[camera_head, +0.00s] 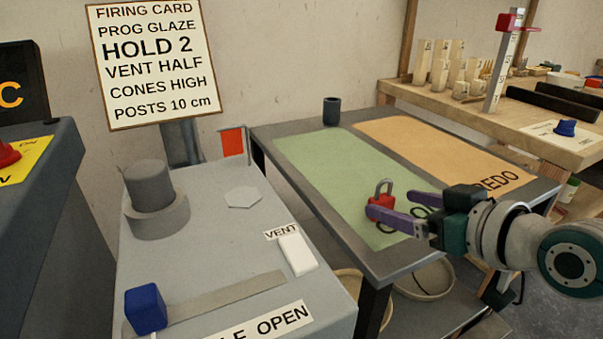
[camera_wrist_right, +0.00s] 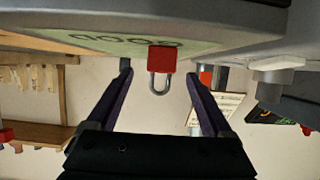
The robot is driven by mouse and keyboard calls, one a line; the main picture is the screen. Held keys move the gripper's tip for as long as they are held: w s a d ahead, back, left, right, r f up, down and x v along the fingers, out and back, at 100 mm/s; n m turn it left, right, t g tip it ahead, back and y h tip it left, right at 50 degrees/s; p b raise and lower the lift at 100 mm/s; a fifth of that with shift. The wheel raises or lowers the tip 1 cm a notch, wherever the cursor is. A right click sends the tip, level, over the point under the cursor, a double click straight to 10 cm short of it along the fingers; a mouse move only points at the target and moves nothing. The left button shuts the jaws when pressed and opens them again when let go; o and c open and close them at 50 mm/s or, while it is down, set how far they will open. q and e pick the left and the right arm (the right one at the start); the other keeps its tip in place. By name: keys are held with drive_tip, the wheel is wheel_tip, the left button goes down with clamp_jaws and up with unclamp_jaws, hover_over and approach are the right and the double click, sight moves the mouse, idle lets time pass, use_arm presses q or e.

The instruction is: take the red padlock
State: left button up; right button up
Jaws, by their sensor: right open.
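The red padlock (camera_head: 381,204) has a grey shackle and stands upright on the green mat (camera_head: 331,168), at the table's near edge. It also shows in the right wrist view (camera_wrist_right: 162,58), inverted, between and just beyond the fingertips. My right gripper (camera_head: 404,212) is open, its two purple fingers pointing at the padlock from the right. In the right wrist view the gripper (camera_wrist_right: 157,75) has a finger on either side of the padlock, with gaps on both sides. I cannot tell from the head view whether a finger touches it. My left gripper is not in view.
An orange mat (camera_head: 425,143) lies beside the green one, and a dark cup (camera_head: 331,112) stands at the table's back. A grey console (camera_head: 235,238) with a blue knob (camera_head: 146,308) and a red flag (camera_head: 233,142) is at the left. A wooden bench (camera_head: 455,118) is behind right.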

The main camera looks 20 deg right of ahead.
sight(387, 201)
drive_tip(key=b+x, duration=0.1)
drive_tip(key=x, duration=0.3)
drive_tip(key=shift+w+a+b, duration=0.1)
drive_tip(key=shift+w+b, duration=0.15)
drive_tip(key=shift+b, duration=0.05)
clamp_jaws()
idle(0.4)
